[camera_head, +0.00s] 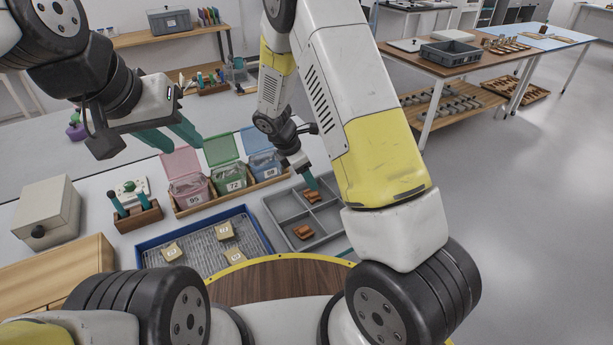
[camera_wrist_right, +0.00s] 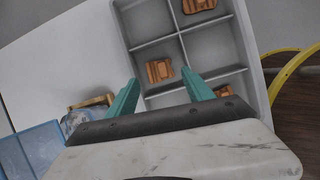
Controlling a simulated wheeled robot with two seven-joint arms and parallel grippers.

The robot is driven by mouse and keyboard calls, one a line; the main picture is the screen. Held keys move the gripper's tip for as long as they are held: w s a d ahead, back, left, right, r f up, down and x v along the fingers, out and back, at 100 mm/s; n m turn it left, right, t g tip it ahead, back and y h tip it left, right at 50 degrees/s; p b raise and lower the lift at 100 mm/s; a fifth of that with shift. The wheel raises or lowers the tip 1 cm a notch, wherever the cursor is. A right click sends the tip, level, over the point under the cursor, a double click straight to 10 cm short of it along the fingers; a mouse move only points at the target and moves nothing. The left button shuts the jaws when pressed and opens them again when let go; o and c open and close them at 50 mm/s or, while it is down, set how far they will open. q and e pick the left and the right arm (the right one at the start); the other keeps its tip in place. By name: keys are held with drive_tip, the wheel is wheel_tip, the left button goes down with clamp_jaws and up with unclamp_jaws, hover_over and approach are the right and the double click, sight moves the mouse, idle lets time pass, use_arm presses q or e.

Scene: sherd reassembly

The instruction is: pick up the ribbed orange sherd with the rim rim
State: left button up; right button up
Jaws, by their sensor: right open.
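Ribbed orange-brown sherds lie in a grey compartment tray (camera_head: 272,206). In the right wrist view one sherd (camera_wrist_right: 160,70) lies in a middle compartment, just past and between the fingertips. A second sherd (camera_wrist_right: 198,5) is at the top edge, and a third (camera_wrist_right: 217,91) is beyond the right finger. I cannot tell which has the rim. In the head view one sherd (camera_head: 312,197) is below my right gripper (camera_head: 311,182), and another sherd (camera_head: 303,231) is nearer. My right gripper (camera_wrist_right: 160,82) is open and empty above the tray. My left gripper (camera_head: 180,140) is open and empty, raised over the table.
A blue-rimmed tray (camera_head: 146,247) holds tagged beige pieces (camera_head: 225,230). Pink (camera_head: 183,164), green (camera_head: 222,150) and blue (camera_head: 257,140) lidded bins stand behind it. A tool holder (camera_head: 138,216) and beige box (camera_head: 48,212) are at left. My right arm hides part of the tray's surroundings.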

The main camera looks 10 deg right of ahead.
sight(312, 193)
drive_tip(key=x, duration=0.5)
drive_tip(key=a+x, duration=0.1)
drive_tip(key=x, duration=0.2)
drive_tip(key=shift+w+f, duration=0.1)
drive_tip(key=shift+f, duration=0.2)
drive_tip(key=c, duration=1.1)
